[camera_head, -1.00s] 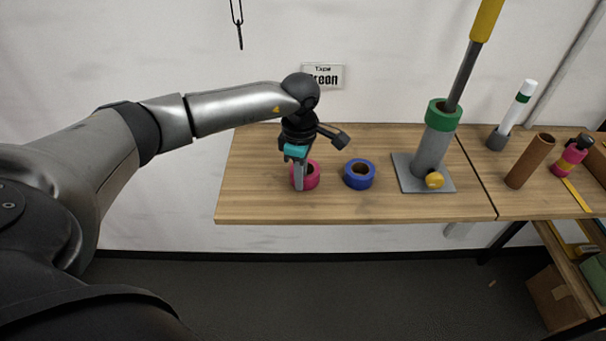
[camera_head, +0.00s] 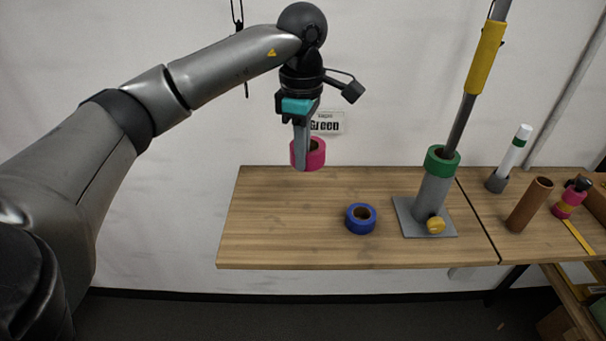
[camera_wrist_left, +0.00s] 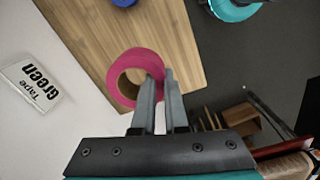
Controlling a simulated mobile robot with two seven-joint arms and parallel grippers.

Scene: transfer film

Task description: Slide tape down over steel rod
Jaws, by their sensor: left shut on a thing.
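My left gripper (camera_head: 302,164) is shut on a pink tape roll (camera_head: 316,155), one finger in its hole and the other outside. It holds the roll above the table. In the left wrist view the fingers (camera_wrist_left: 160,88) pinch the right side of the pink roll (camera_wrist_left: 114,80). A steel rod (camera_head: 462,125) leans up to the right, with a yellow sleeve (camera_head: 486,58) on it. It rises from a grey cylinder (camera_head: 431,192) on a square plate. A green tape roll (camera_head: 442,169) sits around the top, at the rod's foot. A blue tape roll (camera_head: 361,224) lies on the table.
A wall sign (camera_head: 327,124) reads "Tape Green". A brown tube (camera_head: 530,204), a white tube (camera_head: 514,150) and a pink-and-yellow object (camera_head: 569,198) stand at the right. The wooden table (camera_head: 280,230) is clear on the left.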

